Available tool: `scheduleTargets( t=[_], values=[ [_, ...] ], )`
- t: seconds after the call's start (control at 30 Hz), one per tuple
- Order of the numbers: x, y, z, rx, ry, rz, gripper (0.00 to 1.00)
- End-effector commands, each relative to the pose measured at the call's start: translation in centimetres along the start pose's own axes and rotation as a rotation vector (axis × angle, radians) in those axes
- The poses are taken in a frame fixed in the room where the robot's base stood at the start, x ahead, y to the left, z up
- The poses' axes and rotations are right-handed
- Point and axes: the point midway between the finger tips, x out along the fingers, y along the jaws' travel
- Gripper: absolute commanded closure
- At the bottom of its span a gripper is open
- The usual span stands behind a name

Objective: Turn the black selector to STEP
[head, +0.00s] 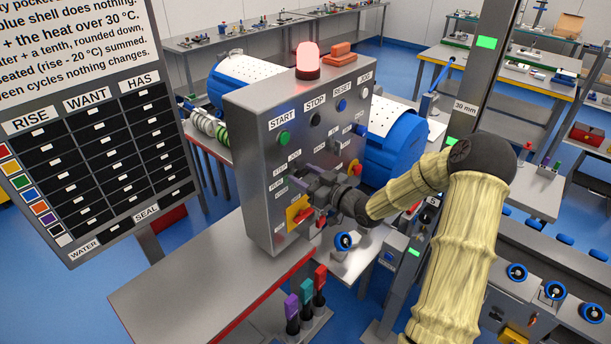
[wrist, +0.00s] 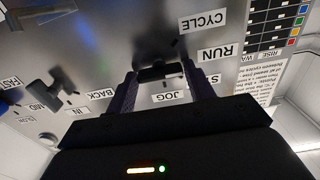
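The black selector (wrist: 160,73) is on the steel panel, between the two fingers of my gripper (wrist: 158,80) in the wrist view. The fingers stand apart, one on each side of it; I cannot tell whether they touch it. The labels CYCLE (wrist: 204,21), RUN (wrist: 214,54) and JOG (wrist: 171,97) surround it. A label starting with ST (wrist: 208,80) is partly covered by the right finger. The direction the selector points is unclear. In the head view my gripper (head: 314,187) is at the panel's front and hides the selector.
The control box (head: 255,130) carries a lit red lamp (head: 307,60), START (head: 284,138) and STOP (head: 315,119) buttons. In the wrist view a grey lever (wrist: 47,96) stands left of my gripper. A bench (head: 190,280) lies below, with coloured-handled tools (head: 306,300) in front.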

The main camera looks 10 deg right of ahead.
Motion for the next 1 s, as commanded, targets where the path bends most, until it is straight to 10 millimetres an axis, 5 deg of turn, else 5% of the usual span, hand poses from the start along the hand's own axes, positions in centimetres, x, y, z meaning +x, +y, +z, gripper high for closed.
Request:
scheduleTargets(
  t=[0.13, 0.57, 1.0],
  values=[
    [-0.02, 0.01, -0.02, 0.0, 0.0, 0.0, 0.75],
    [-0.05, 0.08, -0.05, 0.062, 0.0, 0.001, 0.74],
    [-0.04, 0.24, -0.13, 0.363, 0.001, 0.001, 0.74]
  ],
)
